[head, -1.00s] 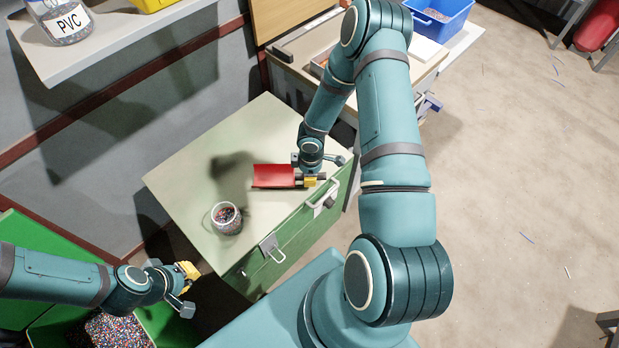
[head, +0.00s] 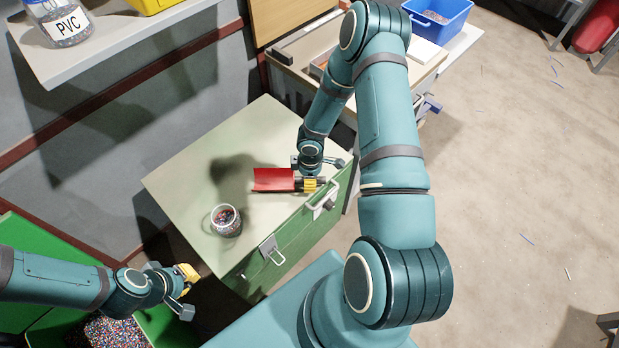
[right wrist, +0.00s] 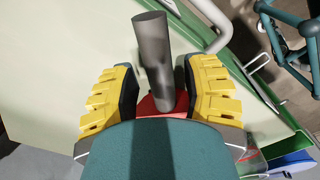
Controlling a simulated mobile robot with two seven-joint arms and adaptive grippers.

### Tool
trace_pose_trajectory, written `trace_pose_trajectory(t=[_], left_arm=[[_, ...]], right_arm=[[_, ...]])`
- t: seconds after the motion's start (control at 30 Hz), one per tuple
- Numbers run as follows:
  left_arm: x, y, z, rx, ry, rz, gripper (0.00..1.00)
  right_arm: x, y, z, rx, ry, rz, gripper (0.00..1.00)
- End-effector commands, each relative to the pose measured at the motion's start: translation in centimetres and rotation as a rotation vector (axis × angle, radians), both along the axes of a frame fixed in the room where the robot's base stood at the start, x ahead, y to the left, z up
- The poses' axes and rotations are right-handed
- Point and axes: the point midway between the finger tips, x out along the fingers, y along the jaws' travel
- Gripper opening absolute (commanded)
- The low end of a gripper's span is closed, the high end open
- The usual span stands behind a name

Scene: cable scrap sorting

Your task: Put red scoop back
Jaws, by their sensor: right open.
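The red scoop (head: 273,180) is on the top of the green cabinet (head: 180,185), near its right front edge, with its grey handle to the right. My right gripper (head: 314,184) is at that handle. In the right wrist view the handle (right wrist: 154,55) stands between the two yellow-padded fingers of the right gripper (right wrist: 160,95), with gaps beside it. Part of the red scoop (right wrist: 160,103) shows there; the rest is hidden. My left gripper (head: 190,290) is open and empty, left of the cabinet's front and away from the scoop.
A glass jar of granules (head: 226,220) stands on the cabinet top, left of the scoop. The cabinet front has metal handles (head: 271,250). A green bin with granules (head: 165,325) is at lower left. A shelf with a PVC jar (head: 66,22) is at upper left.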

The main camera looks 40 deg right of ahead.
Motion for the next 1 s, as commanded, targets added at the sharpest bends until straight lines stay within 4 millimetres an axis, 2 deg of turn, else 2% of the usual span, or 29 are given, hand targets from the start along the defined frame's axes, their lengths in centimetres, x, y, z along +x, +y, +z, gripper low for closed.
trace_pose_trajectory(t=[0.3, 0.5, 0.63, 0.87, 0.97, 1.0], left_arm=[[-0.4, -0.1, 2.4, -0.002, 0.009, -0.003, 0.0], [-0.5, -0.1, 3.3, -0.003, 0.013, -0.003, 0.0], [-0.5, -0.1, 3.6, -0.003, 0.013, -0.002, 0.0], [-0.5, -0.1, 3.6, -0.002, 0.013, -0.002, 0.0], [-0.5, -0.1, 3.6, -0.003, 0.013, -0.002, 0.0], [-0.6, -0.1, 3.6, -0.003, 0.014, -0.002, 0.0]], right_arm=[[0.0, -0.2, 6.9, -0.002, -0.004, -0.002, 0.46], [0.0, -0.2, 10.0, -0.001, -0.003, -0.001, 0.46], [-0.1, -0.2, 11.1, 0.0, -0.001, -0.001, 0.46], [-0.2, 0.4, 11.4, 0.012, 0.0, -0.008, 0.46], [-0.6, 3.3, 11.3, 0.077, 0.005, -0.064, 0.46], [-1.0, 5.3, 11.2, 0.12, 0.008, -0.106, 0.46]])
